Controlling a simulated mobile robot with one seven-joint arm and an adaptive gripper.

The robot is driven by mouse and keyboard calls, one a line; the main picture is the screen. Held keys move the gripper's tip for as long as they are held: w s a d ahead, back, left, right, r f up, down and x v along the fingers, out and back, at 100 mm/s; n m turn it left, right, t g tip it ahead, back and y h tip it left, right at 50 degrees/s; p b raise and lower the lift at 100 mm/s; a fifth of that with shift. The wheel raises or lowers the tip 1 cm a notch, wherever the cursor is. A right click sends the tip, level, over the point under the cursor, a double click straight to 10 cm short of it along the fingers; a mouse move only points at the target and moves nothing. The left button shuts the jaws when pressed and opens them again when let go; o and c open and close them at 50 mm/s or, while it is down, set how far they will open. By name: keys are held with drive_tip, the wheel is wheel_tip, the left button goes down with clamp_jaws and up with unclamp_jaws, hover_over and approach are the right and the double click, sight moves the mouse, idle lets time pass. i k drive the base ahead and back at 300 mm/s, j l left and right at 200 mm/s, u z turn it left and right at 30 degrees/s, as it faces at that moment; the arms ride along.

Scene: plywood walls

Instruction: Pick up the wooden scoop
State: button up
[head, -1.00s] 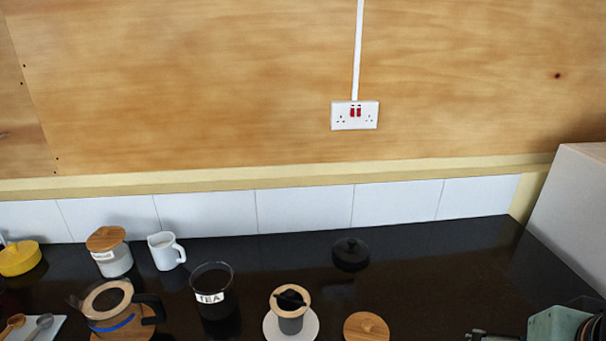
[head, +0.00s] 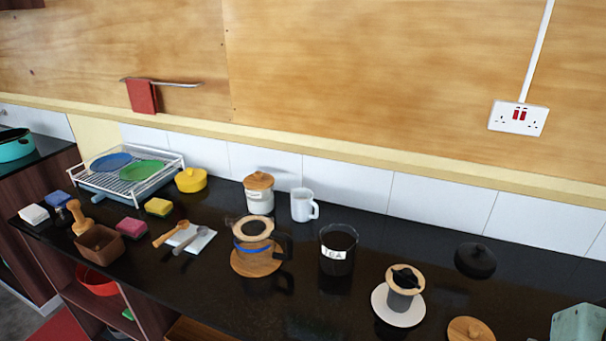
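A wooden scoop (head: 171,234) lies on a small white board or cloth (head: 199,240) on the black counter, left of the middle of the head view. A grey scoop of similar shape (head: 187,242) lies just to its right, also on the white piece. The wooden scoop's left end reaches past the white piece's edge. My gripper is not in the head view.
A glass coffee pot (head: 254,245) stands right of the scoops. A pink sponge (head: 132,228), a yellow-green sponge (head: 158,207) and a brown box (head: 99,245) sit left of them. A dish rack (head: 127,178) stands behind. The counter's front edge is close.

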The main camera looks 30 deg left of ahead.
sight(183, 225)
drive_tip(key=u, duration=2.2)
drive_tip(key=z, duration=1.05)
drive_tip(key=k+z, duration=0.15)
drive_tip(key=z, duration=0.2)
drive_tip(key=u, duration=1.35)
